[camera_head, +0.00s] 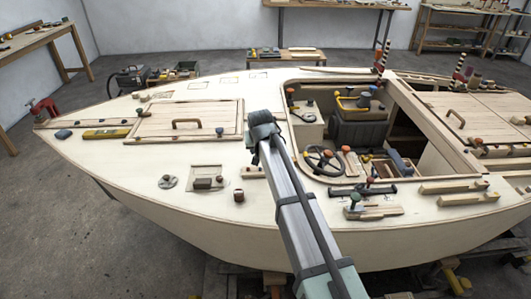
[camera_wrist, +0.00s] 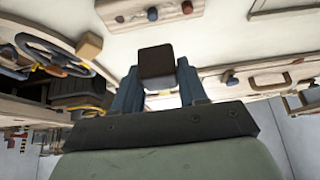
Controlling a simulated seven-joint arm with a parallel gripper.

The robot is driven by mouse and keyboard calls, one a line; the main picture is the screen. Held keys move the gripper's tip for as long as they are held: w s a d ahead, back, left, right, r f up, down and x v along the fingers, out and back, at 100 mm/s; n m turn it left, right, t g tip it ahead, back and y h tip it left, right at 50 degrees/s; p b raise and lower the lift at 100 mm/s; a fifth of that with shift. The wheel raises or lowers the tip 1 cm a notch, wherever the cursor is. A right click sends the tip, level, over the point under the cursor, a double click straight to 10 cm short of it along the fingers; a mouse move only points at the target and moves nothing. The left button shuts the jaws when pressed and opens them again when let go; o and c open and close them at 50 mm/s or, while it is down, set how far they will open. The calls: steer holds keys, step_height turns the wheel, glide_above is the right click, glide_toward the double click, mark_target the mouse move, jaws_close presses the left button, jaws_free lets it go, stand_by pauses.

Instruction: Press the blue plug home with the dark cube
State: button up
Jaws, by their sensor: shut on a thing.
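My gripper (camera_wrist: 158,82) is shut on the dark cube (camera_wrist: 156,60), which sits between the two blue-grey fingertips. In the head view my gripper (camera_head: 262,122) is over the deck beside the cockpit, and the cube cannot be told apart there. The blue plug (camera_wrist: 152,14) stands in a pale wooden strip (camera_wrist: 136,17) at the top of the wrist view, between a brown plug (camera_wrist: 120,19) and an orange-brown one (camera_wrist: 187,7). The cube appears below the plug in that picture, apart from it. My arm hides most of the strip (camera_head: 252,172) in the head view.
The cockpit opening with a steering wheel (camera_head: 325,160) lies right of my arm. A raised hatch with a handle (camera_head: 187,123) and a blue knob (camera_head: 220,131) lies left.

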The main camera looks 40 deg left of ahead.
glide_above(260, 166)
steer(key=s+d, duration=0.2)
steer(key=shift+w+a+f, duration=0.15)
steer(key=shift+f, duration=1.15)
steer(key=shift+w+a+f, duration=0.1)
steer(key=shift+f, duration=1.2)
steer(key=shift+f, duration=0.9)
steer(key=shift+r, duration=2.3)
